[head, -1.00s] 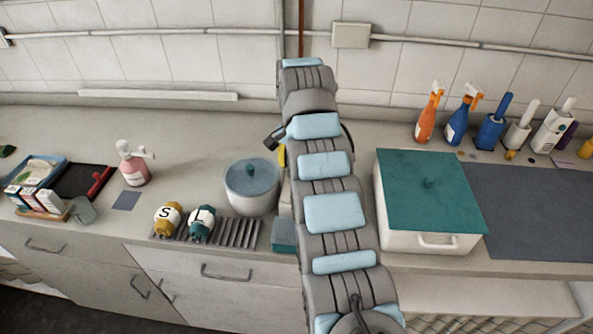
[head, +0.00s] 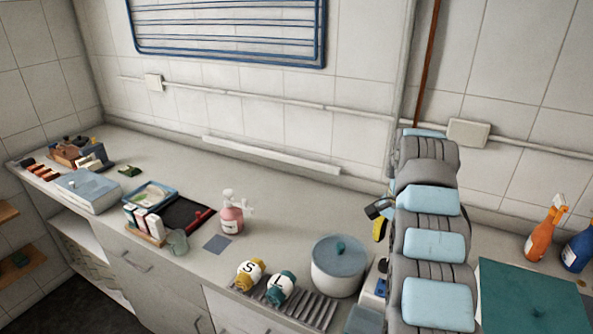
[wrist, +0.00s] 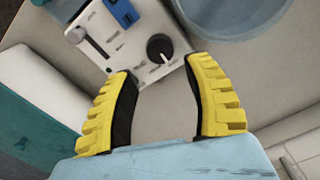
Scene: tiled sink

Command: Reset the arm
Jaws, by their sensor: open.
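My gripper (wrist: 160,105) shows in the wrist view with its two yellow, black-lined fingers spread apart and nothing between them. In the head view my arm stands upright right of the middle and hides most of the gripper; one yellow finger (head: 379,229) shows at its left side. In the wrist view a white panel (wrist: 128,42) with a black knob, a lever and a blue switch lies just past the fingertips. I cannot tell the exact gap to it.
A white pot (head: 338,270) with a blue-grey lid stands close left of my arm. Shaker jars (head: 250,273) sit on a rack beside it. A teal-lidded box (head: 530,305) is at right, near an orange spray bottle (head: 545,230). A pink pump bottle (head: 231,214) stands further left.

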